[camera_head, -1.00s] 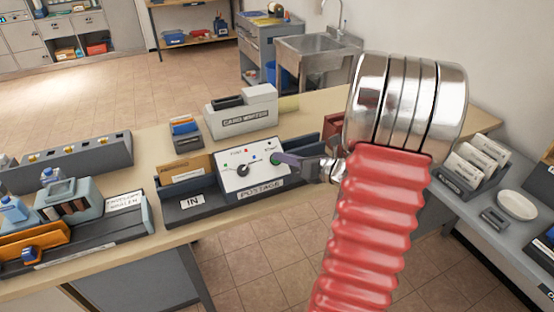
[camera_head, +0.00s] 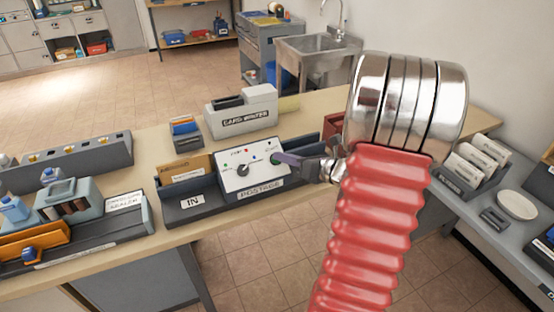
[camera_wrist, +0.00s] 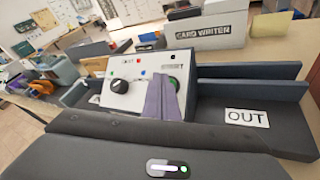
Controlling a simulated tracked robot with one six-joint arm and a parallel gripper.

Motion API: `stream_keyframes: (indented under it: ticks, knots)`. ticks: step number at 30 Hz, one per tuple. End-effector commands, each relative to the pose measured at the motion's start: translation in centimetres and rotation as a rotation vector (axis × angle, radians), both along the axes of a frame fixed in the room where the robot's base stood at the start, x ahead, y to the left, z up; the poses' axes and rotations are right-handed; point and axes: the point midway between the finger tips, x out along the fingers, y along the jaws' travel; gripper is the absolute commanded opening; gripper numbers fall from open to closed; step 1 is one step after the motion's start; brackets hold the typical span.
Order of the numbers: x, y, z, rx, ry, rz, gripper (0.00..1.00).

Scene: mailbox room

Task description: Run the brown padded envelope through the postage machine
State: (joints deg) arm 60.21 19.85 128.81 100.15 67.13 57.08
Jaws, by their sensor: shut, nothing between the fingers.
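The postage machine (camera_head: 252,173) stands on the long table, with a white sloping panel, a dark knob and a START label. The brown padded envelope (camera_head: 187,166) stands in the IN side on the machine's left; part of it also shows in the wrist view (camera_wrist: 96,65). The OUT side (camera_wrist: 247,118) looks empty.
A card writer (camera_head: 243,114) stands behind the machine. An envelope sealer (camera_head: 80,220) with bottles sits to the left. A lower side table (camera_head: 490,215) at right holds sorting trays and a white dish. My red arm hides the table's right part.

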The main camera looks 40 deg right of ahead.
Motion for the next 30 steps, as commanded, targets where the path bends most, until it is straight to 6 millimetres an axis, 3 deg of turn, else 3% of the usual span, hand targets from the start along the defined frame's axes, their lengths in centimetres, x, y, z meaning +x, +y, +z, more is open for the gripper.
stream_keyframes:
  ticks: [30]
  knots:
    - [0.64, -0.18, -0.78, 0.0, 0.0, 0.0, 0.0]
